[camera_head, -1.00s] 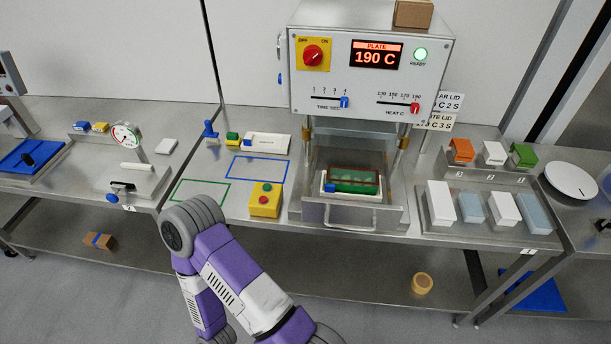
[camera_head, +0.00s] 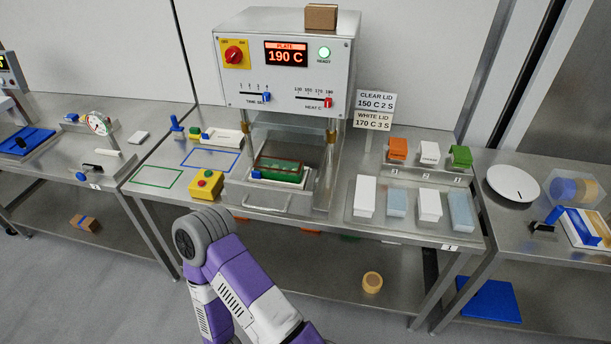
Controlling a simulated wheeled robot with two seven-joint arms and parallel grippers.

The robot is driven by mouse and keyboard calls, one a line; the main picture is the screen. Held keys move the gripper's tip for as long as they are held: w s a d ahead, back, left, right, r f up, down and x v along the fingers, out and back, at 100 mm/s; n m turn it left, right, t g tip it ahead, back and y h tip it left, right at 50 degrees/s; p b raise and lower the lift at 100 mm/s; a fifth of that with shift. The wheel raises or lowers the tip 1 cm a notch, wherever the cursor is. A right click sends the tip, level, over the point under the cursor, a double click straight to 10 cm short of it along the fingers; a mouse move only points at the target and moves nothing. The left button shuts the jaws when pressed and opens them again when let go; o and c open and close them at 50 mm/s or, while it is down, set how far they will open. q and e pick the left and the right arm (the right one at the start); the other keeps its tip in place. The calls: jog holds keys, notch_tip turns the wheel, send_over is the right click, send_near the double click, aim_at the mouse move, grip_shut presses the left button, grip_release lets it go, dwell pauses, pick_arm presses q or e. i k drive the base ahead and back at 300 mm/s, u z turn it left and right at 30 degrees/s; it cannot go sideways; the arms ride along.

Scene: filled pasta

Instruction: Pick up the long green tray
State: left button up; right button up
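A green tray-like piece (camera_head: 277,170) with a brownish see-through top sits in the open drawer of the heat-sealing press, in a light holder with a blue knob. I cannot tell whether it is the long green tray. A sliver of green (camera_head: 350,238) and bits of orange show on the lower shelf, mostly hidden under the table edge. A green-fronted block (camera_head: 460,156) stands in the rack at the right. One of my purple arms bends in front of the table, its gripper outside the picture. Neither gripper shows.
The press (camera_head: 286,75) shows 190 C; its drawer handle juts toward the front edge. A yellow button box (camera_head: 206,185) stands left of it. Green and blue outlines (camera_head: 157,177) mark empty tabletop. White and pale blue boxes stand right. A round tan object (camera_head: 372,282) lies on the lower shelf.

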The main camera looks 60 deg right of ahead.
aim_at(270, 167)
jog(key=z, duration=1.4)
